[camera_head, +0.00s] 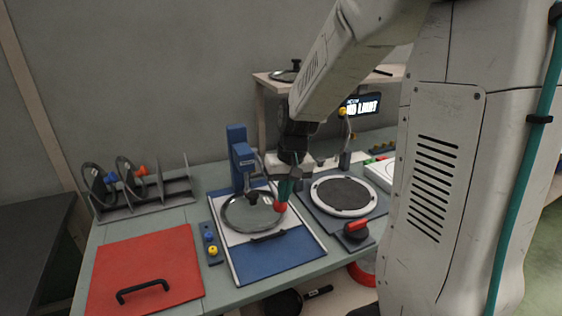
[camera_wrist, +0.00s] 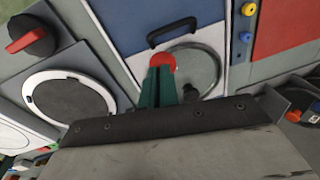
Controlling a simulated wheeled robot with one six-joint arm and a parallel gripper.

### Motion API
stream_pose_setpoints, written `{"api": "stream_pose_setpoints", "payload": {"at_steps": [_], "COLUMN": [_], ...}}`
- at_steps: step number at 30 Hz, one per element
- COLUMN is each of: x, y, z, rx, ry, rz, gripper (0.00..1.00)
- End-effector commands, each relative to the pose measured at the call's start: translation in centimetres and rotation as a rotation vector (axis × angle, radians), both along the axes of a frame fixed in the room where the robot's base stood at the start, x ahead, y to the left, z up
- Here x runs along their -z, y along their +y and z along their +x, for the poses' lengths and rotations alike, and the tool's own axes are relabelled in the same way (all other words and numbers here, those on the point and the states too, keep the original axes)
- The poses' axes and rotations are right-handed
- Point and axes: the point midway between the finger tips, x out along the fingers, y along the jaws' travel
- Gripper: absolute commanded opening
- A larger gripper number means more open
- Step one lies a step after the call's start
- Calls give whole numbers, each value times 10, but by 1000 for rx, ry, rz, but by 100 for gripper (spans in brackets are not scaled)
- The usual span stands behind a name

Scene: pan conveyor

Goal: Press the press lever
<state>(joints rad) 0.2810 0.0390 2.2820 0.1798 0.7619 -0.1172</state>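The press is a blue upright stand (camera_head: 238,158) at the back of a blue and white board (camera_head: 262,258). A round red knob, which I take to be the end of the press lever (camera_head: 281,207), is at the board's right side; the lever's shaft is hidden. The knob also shows in the wrist view (camera_wrist: 162,61). My gripper (camera_head: 285,194) points down with its green fingers close together. Their tips (camera_wrist: 160,72) are right at the knob and overlap it. I cannot tell whether they touch it. A glass lid with a black knob (camera_head: 238,214) lies under the press.
A round dark plate with a white ring (camera_head: 343,196) and a red-handled dial (camera_head: 356,229) are to the right. A red panel with a black handle (camera_head: 150,262) is at left, beside a lid rack (camera_head: 145,203). A raised shelf (camera_head: 262,82) stands behind my arm.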

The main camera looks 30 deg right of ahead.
Motion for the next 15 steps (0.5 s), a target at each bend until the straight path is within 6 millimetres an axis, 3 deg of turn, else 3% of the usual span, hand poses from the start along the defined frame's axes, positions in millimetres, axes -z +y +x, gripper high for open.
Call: {"api": "stream_pose_setpoints", "payload": {"at_steps": [5,15], "x": [-34,-91], "y": [-6,-5], "z": [1,-47], "rx": [-2,-2], "ry": [-10,-13], "rz": [-4,-5], "gripper": [0,0]}}
